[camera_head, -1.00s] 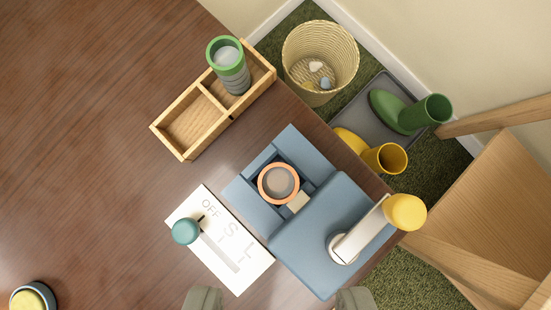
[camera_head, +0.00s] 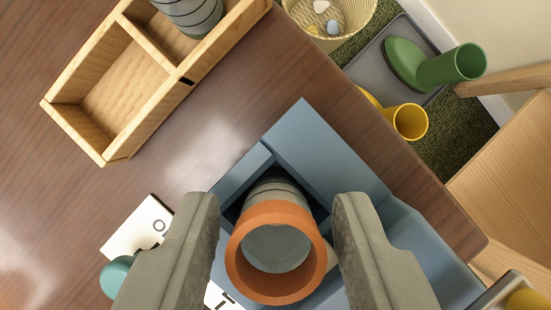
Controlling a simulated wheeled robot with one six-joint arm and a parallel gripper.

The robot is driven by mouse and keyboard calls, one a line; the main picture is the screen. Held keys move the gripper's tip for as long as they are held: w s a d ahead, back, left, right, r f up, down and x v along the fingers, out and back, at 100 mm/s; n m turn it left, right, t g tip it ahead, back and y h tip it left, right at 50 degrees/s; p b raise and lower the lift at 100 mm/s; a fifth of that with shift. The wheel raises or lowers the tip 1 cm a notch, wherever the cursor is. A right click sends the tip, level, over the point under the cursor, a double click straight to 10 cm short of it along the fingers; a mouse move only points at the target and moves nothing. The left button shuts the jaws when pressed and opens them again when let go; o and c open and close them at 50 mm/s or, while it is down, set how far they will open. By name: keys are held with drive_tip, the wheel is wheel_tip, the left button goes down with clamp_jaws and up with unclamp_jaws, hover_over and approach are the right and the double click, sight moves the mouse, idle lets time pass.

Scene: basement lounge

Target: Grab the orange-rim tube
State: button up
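The orange-rim tube (camera_head: 275,212) stands in a recess of the blue block-shaped machine (camera_head: 318,150), its grey ringed body going down into the recess. My gripper (camera_head: 275,225) is open, with one finger on each side of the tube. A narrow gap shows between each finger and the rim. The lower part of the tube is hidden inside the recess.
A two-compartment wooden box (camera_head: 120,92) at the upper left holds a grey ringed tube (camera_head: 190,14); its other compartment is empty. A white panel (camera_head: 133,228) with a teal knob (camera_head: 116,275) lies left of the machine. Beyond the table edge are a wicker basket (camera_head: 345,20) and boots on a grey tray (camera_head: 372,62).

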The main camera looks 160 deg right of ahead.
drive_tip(key=shift+w+a+f, duration=0.1)
drive_tip(key=shift+f, duration=0.2)
drive_tip(key=c, duration=0.7)
drive_tip(key=shift+c, duration=0.2)
drive_tip(key=shift+r, duration=0.1)
